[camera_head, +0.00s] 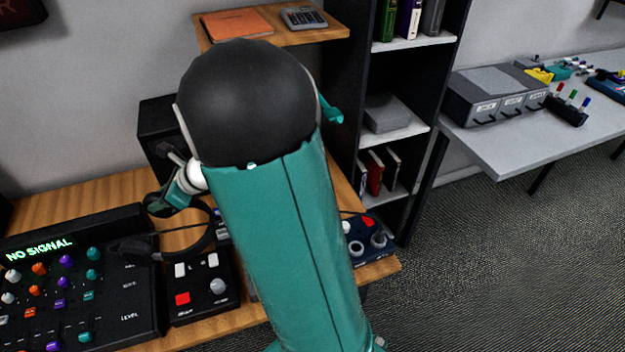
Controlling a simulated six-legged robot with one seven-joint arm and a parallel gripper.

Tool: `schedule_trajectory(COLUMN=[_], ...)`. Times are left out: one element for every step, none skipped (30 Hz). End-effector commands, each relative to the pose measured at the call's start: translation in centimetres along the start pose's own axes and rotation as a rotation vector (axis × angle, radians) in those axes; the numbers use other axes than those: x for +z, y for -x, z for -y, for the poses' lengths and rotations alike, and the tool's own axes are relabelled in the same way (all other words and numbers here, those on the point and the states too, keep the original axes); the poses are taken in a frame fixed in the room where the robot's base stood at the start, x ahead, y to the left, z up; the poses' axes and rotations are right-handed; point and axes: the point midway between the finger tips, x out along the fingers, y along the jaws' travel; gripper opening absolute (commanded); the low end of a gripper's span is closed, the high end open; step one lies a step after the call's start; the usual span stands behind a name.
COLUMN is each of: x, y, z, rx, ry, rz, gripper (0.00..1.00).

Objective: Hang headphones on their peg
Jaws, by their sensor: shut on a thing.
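My gripper (172,196), teal and white, is left of my large teal arm link, above the desk. It is shut on black headphones (207,236). The headphones' dark curved band and one cup show below and beside the gripper, over the back edge of the control panels. I cannot tell whether the headphones touch the desk, and part of them is hidden behind my arm. No peg can be made out in this view; my arm covers much of the middle.
A mixing console (75,285) with colored knobs and a small control box (200,288) sit on the wooden desk (75,200). A black speaker (157,130) stands behind my gripper. A shelf unit (405,130) and a grey table (500,145) are to the right.

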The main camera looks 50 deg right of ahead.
Motion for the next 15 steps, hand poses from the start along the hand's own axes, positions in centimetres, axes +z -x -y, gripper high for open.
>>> schedule_trajectory(x=[-0.5, -0.8, -1.3, -1.8, -2.2, -2.8, -3.4, -3.9, -4.7, -5.3, -6.0, -6.8, -7.4, -8.1, -8.9], y=[0.7, 1.0, 1.5, 1.9, 2.3, 2.9, 3.4, 3.9, 4.6, 5.2, 5.8, 6.7, 7.3, 8.0, 9.0], z=[0.7, 1.0, 1.4, 1.6, 1.9, 2.2, 2.5, 2.8, 3.2, 3.4, 3.8, 4.2, 4.5, 4.8, 5.2], rx=[0.027, 0.05, 0.081, 0.105, 0.13, 0.165, 0.193, 0.221, 0.259, 0.289, 0.318, 0.356, 0.386, 0.414, 0.452], ry=[0.023, 0.04, 0.064, 0.082, 0.106, 0.137, 0.163, 0.193, 0.235, 0.268, 0.306, 0.36, 0.404, 0.451, 0.516], rz=[-0.028, -0.047, -0.076, -0.1, -0.122, -0.156, -0.184, -0.212, -0.251, -0.283, -0.316, -0.36, -0.394, -0.429, -0.474], gripper=[0.0, 0.0, 0.0, 0.0, 0.0, 0.0, 0.0, 0.0, 0.0, 0.0, 0.0, 0.0, 0.0, 0.0, 0.0])
